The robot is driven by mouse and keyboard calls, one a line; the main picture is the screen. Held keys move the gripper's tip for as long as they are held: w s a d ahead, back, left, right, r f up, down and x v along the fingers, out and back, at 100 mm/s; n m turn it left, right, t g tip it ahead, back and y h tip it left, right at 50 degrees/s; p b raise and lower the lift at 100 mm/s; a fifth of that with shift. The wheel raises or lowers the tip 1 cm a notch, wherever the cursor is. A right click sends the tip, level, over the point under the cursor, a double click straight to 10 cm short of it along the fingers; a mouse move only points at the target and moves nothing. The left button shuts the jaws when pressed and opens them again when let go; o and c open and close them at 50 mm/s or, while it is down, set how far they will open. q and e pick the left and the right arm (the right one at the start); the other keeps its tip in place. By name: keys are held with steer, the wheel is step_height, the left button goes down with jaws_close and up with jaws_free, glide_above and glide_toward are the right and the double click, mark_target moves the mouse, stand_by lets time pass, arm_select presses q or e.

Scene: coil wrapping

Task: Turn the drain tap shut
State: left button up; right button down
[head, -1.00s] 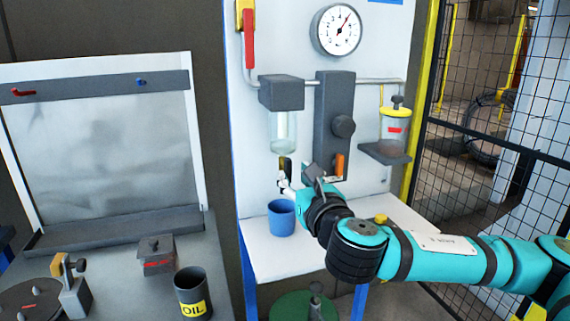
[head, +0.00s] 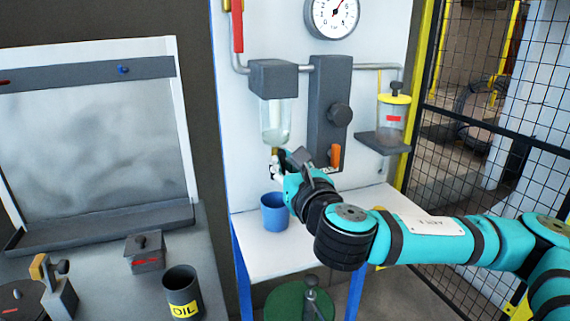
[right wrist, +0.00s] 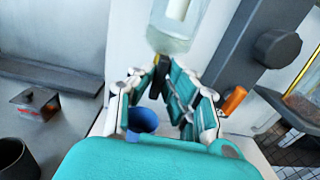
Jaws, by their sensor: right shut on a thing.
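The drain tap (right wrist: 160,62) hangs under the clear bowl (head: 276,121) of the dark-topped filter unit on the white panel. In the head view, a small brass part of the tap (head: 275,151) shows just above my fingers. My right gripper (head: 279,164) comes in from the right and is shut on the tap. In the right wrist view, the fingers of my right gripper (right wrist: 162,100) stand on both sides below the bowl, and the tap's dark lever is partly hidden by the right finger. My left gripper is not in view.
A blue cup (head: 274,213) stands on the white shelf (head: 252,241) below the tap. An orange lever (head: 335,155) is close to the right of my gripper. A lidded jar (head: 394,118) sits farther right. An oil can (head: 182,295) is on the left bench.

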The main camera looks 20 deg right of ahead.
steer(key=shift+m, duration=0.4)
steer(key=m, duration=0.3)
steer(key=shift+f, duration=0.1)
steer(key=m+p, duration=0.1)
steer(key=m, duration=0.4)
steer(key=shift+d, duration=0.2)
steer(key=m, duration=0.4)
steer(key=shift+m+p, duration=0.35)
steer(key=shift+m, duration=0.05)
steer(key=m, duration=0.4)
steer(key=shift+f+p, duration=0.15)
steer(key=shift+p, duration=0.25)
steer(key=shift+m, duration=0.3)
steer(key=c, duration=1.4)
jaws_free()
steer(key=shift+o, duration=0.2)
